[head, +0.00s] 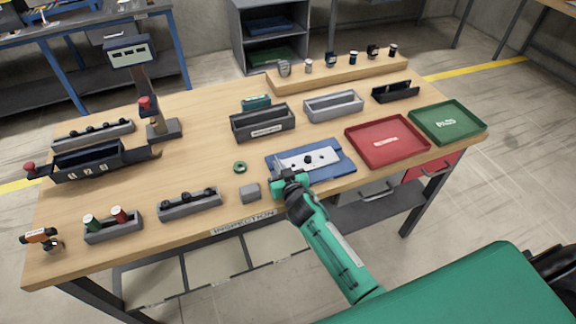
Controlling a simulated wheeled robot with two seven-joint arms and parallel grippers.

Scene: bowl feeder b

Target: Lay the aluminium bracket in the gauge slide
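A light grey metal plate with dark holes, which looks like the aluminium bracket (325,155), lies on a blue mat (343,168) near the table's front edge. My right gripper (284,175) is low at the left front end of the plate, touching or just above it. The fingers are small and partly hidden by the gripper body, so I cannot tell whether they are closed on it. A long dark fixture with white marks and a red knob, perhaps the gauge slide (90,164), sits at the table's left. My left gripper is not in view.
A display stand (140,85) stands behind the dark fixture. A green ring (240,167), a grey block (250,192) and a grey holder (190,203) lie left of my gripper. Dark and grey bins stand behind the mat; a red tray (360,139) and green tray (470,135) are right.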

